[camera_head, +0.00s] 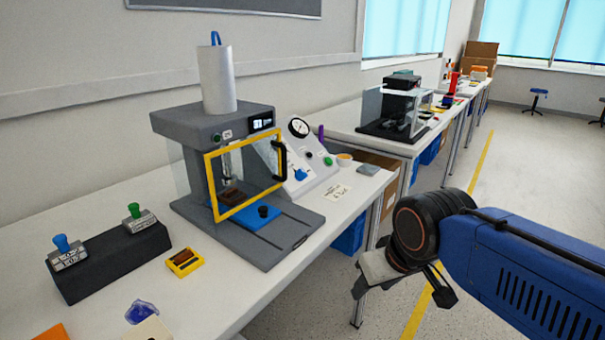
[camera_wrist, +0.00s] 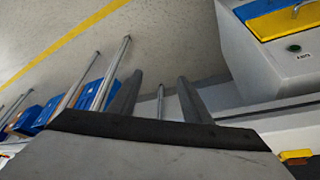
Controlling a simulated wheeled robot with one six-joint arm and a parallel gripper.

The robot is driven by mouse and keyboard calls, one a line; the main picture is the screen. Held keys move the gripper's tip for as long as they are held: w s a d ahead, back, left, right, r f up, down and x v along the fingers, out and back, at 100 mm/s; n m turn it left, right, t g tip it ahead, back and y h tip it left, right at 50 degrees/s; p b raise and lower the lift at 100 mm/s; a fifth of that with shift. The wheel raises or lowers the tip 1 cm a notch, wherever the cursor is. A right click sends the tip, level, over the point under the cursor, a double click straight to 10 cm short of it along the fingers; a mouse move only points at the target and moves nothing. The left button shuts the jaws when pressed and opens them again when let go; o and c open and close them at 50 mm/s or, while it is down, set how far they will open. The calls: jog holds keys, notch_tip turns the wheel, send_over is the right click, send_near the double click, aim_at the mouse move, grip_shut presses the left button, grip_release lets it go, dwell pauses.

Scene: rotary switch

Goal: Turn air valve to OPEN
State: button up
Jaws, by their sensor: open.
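A slanted white control panel (camera_head: 312,174) stands to the right of the grey press on the bench. It carries a round gauge (camera_head: 299,128), a blue knob (camera_head: 300,174) that looks like the air valve, and a green button (camera_head: 328,160). The knob's angle and labels are too small to read. My gripper (camera_head: 403,292) is open and empty, off the bench's front edge over the floor, well right of and apart from the panel. In the wrist view its two fingers (camera_wrist: 160,80) are spread with nothing between them; the blue knob is not recognisable there.
The grey press (camera_head: 213,125) with its yellow-framed door (camera_head: 216,182) stands left of the panel. A black block (camera_head: 110,262) with two switch-like pieces and a yellow tray (camera_head: 185,262) lie nearer. Floor around my gripper is clear.

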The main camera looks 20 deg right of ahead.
jog(key=c, duration=0.4)
jog(key=shift+o, duration=0.2)
notch_tip(320, 180, up, 28)
jog(key=n+g+y, duration=0.1)
jog(key=n+y, duration=0.1)
jog(key=n, duration=0.5)
send_over(302, 170)
jog(key=s+d, duration=0.4)
jog(key=s, duration=0.2)
jog(key=x, duration=1.7)
jog(key=shift+s+a, duration=0.1)
jog(key=shift+a, duration=0.2)
grip_shut()
